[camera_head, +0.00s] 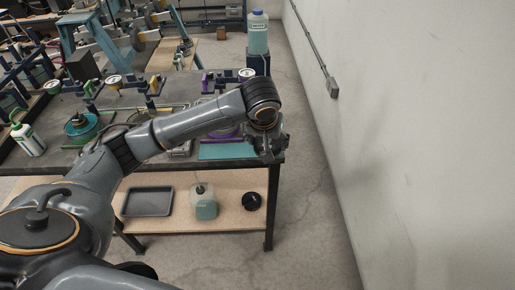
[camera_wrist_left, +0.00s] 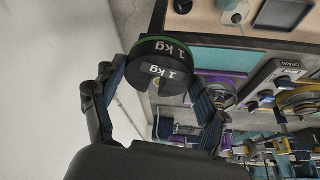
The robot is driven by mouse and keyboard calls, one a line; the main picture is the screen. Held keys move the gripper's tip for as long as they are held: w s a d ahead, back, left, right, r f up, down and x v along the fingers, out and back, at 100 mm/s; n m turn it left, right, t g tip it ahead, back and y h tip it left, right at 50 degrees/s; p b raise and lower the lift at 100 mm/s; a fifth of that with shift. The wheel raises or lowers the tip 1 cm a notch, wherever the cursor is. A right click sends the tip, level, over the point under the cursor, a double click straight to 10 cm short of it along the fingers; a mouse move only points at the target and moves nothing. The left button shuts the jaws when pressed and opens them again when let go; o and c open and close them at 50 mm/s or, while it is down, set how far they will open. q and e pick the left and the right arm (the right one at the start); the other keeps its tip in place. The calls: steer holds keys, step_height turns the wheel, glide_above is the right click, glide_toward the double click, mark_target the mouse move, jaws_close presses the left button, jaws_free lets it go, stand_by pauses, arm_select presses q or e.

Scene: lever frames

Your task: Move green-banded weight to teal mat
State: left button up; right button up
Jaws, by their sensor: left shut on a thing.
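The green-banded weight (camera_wrist_left: 161,66) is a black disc marked 1 kg with a green rim. My left gripper (camera_wrist_left: 150,88) is shut on it, with a finger at each side, in the left wrist view. In the head view my left gripper (camera_head: 268,148) is at the right end of the bench, just right of the teal mat (camera_head: 226,151). The weight cannot be made out there. The teal mat lies flat near the bench's front edge, partly covered by my arm. A teal surface (camera_wrist_left: 220,60) also shows right of the weight in the left wrist view. My right gripper is not in view.
A bottle of teal liquid (camera_head: 258,35) stands on a dark stand (camera_head: 258,64) behind my gripper. Brass-coloured fixtures and a green-capped bottle (camera_head: 28,138) stand on the bench. A lower shelf (camera_head: 230,212) holds a tray, a jug and a black round thing. A wall is at right.

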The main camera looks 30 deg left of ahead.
arm_select(q)
steer(key=w+a+f+n+y+p, duration=0.1)
steer(key=w+a+f+n+p, duration=0.15)
steer(key=a, duration=0.45)
steer(key=w+a+f+n+p, duration=0.1)
steer(key=w+a+f+p, duration=0.15)
steer(key=a, duration=0.35)
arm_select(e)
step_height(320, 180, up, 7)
arm_select(q)
steer(key=b+x, duration=0.4)
steer(key=b, duration=0.1)
steer(key=shift+s+d+f, duration=0.2)
steer(key=shift+s+f, duration=0.1)
steer(key=shift+f, duration=0.9)
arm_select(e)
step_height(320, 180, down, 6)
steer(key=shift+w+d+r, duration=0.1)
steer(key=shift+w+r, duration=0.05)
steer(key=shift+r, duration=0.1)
arm_select(q)
steer(key=shift+s+f+p, duration=0.1)
steer(key=shift+f+p, duration=0.2)
steer(key=shift+p, duration=0.05)
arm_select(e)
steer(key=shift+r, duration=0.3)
arm_select(q)
steer(key=shift+f, duration=0.5)
